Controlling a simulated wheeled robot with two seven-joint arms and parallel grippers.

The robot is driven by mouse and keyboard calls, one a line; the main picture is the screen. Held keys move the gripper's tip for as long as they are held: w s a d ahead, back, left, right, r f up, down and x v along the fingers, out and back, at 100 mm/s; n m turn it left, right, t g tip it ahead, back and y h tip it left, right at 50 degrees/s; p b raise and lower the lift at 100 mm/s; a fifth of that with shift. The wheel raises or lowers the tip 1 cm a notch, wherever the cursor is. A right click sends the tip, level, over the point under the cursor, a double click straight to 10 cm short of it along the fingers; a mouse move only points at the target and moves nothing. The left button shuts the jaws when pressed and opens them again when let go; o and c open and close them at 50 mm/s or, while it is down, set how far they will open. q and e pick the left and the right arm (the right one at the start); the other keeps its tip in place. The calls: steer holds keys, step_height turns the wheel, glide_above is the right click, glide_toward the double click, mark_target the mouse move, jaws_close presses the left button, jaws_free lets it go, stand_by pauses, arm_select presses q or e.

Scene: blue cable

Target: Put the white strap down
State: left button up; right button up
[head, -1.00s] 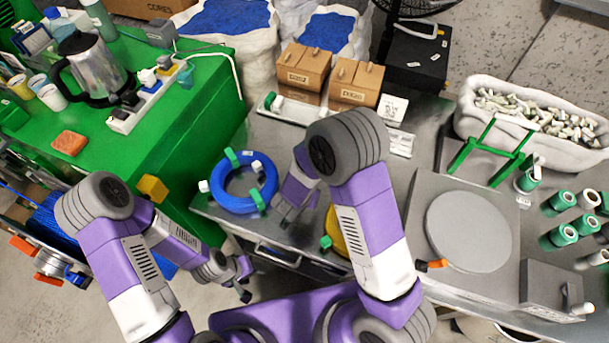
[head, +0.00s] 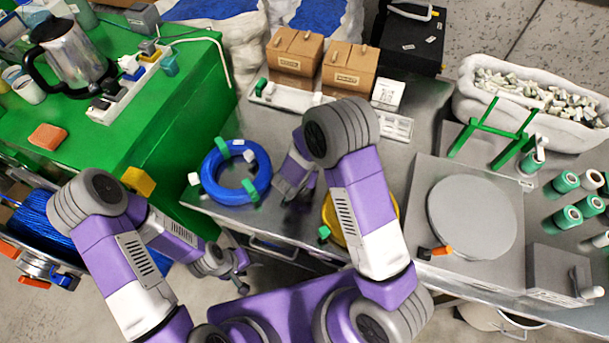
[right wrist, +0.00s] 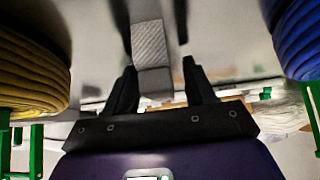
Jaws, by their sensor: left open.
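The white strap (right wrist: 148,45), pale and ribbed, shows in the right wrist view, lying flat between the two fingers of my right gripper (right wrist: 160,72). The fingers stand apart, with a gap at least on the right side of the strap. In the head view my right gripper (head: 285,197) points down at the metal table, between the blue cable coil (head: 210,180) and the yellow coil (head: 331,218). I cannot make out the strap there; the gripper and arm cover that spot. My left gripper (head: 243,275) is open and empty, low in front of the table.
Cardboard boxes (head: 295,55) and a white tray (head: 280,97) stand behind the coils. A round grey plate (head: 472,218) and green-white spools (head: 565,183) are at the right. The green table (head: 150,130) is at the left. Bare metal shows behind my right gripper.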

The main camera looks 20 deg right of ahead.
jaws_close()
